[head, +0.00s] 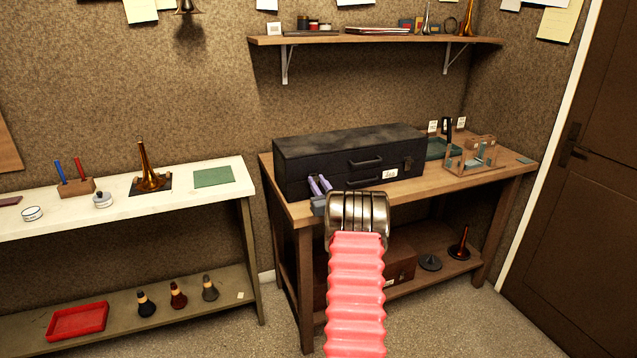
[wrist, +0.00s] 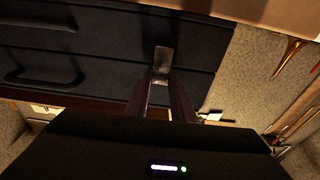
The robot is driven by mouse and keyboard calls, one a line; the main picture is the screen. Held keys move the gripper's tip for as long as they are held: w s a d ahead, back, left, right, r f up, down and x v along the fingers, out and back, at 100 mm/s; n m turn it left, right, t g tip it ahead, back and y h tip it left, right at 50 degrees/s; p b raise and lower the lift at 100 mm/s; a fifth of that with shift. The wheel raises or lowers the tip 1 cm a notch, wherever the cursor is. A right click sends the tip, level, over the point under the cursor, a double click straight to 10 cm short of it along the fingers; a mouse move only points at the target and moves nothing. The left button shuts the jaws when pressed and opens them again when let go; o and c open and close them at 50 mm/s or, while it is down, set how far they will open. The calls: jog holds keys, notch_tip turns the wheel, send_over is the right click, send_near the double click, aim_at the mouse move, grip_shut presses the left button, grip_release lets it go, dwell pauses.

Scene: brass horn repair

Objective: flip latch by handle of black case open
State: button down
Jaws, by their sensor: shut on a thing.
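The black case (head: 345,150) lies closed on the wooden bench, with dark handles on its front, one of them (head: 366,161) near the middle. My gripper (head: 320,184) is at the left part of the case front. In the wrist view my gripper (wrist: 162,84) has its two fingers close together on a small metal latch (wrist: 163,58) on the case face. The handles (wrist: 42,76) show to the left there. The latch is hidden behind my gripper in the head view. I cannot tell how far it is turned.
The wooden bench (head: 272,181) also bears a wooden fixture (head: 470,158) and a green tray (head: 443,149) right of the case. A shelf (head: 375,40) hangs above. A pale table (head: 225,200) stands left, and a door (head: 573,150) is at the right.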

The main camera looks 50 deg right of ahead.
aim_at(317, 181)
jog(key=f+t+h, duration=0.1)
jog(key=s+t+h, duration=0.1)
jog(key=t, duration=0.1)
jog(key=shift+s+a+f, duration=0.15)
jog(key=shift+f, duration=0.2)
jog(key=shift+s+a+f+t+h, duration=0.1)
jog(key=shift+f+t+h, duration=0.15)
jog(key=shift+t, duration=0.25)
jog(key=shift+s+f+t+h, duration=0.1)
jog(key=shift+f+t+h, duration=0.1)
jog(key=shift+t+h, duration=0.25)
jog(key=shift+s+a+f+t+h, duration=0.1)
jog(key=shift+f+t+h, duration=0.1)
jog(key=shift+t, duration=0.35)
jog(key=c, duration=1.5)
grip_release()
jog(key=shift+a+f, duration=0.1)
jog(key=shift+s+a+f, duration=0.2)
jog(key=shift+s+f, duration=0.05)
jog(key=shift+f, duration=0.2)
jog(key=v, duration=1.2)
jog(key=shift+s+f, duration=0.2)
jog(key=shift+f, duration=0.05)
